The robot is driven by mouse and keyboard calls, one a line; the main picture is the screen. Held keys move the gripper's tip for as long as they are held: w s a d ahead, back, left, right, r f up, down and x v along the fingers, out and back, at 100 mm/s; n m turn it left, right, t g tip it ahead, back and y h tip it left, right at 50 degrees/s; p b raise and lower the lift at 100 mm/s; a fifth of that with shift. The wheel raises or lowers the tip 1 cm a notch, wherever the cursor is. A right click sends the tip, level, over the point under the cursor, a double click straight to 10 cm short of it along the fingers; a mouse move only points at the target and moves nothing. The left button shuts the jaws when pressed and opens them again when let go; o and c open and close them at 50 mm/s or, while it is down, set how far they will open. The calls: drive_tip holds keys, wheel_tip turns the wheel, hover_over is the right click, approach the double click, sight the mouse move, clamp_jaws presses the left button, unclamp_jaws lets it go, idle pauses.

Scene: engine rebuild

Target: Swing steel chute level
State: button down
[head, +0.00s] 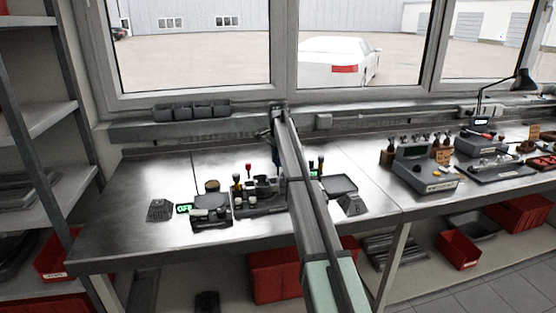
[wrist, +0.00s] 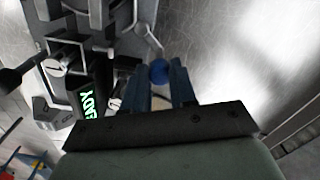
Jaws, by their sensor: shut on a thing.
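My gripper (wrist: 160,76) shows in the wrist view with its two blue fingers closed around a small blue ball knob (wrist: 158,70). A thin pale bent rod (wrist: 149,38) runs up from near the knob toward a grey metal fixture (wrist: 92,14). I cannot tell for sure which part is the steel chute, or whether it is level. In the head view the same cluster of fixtures (head: 262,201) stands on the bench, partly hidden behind my arm. My fingertips and the knob cannot be made out there.
A lit green sign (wrist: 87,103) reading "READY" stands near the fixture. The steel bench (head: 130,215) is bare at left. A dark tray (head: 340,184) lies right of my arm. A grey machine (head: 425,172) stands further right, and a row of grey bins (head: 192,111) sits behind.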

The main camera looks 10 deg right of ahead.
drive_tip(key=shift+a, duration=0.1)
drive_tip(key=shift+a+n, duration=0.8)
drive_tip(key=shift+n, duration=1.85)
drive_tip(key=shift+a+n, duration=0.85)
drive_tip(key=shift+n, duration=1.85)
drive_tip(key=shift+a+n, duration=0.8)
drive_tip(key=shift+n, duration=1.85)
drive_tip(key=c, duration=0.9)
unclamp_jaws()
drive_tip(key=shift+r, duration=0.1)
wheel_tip(320, 180, up, 14)
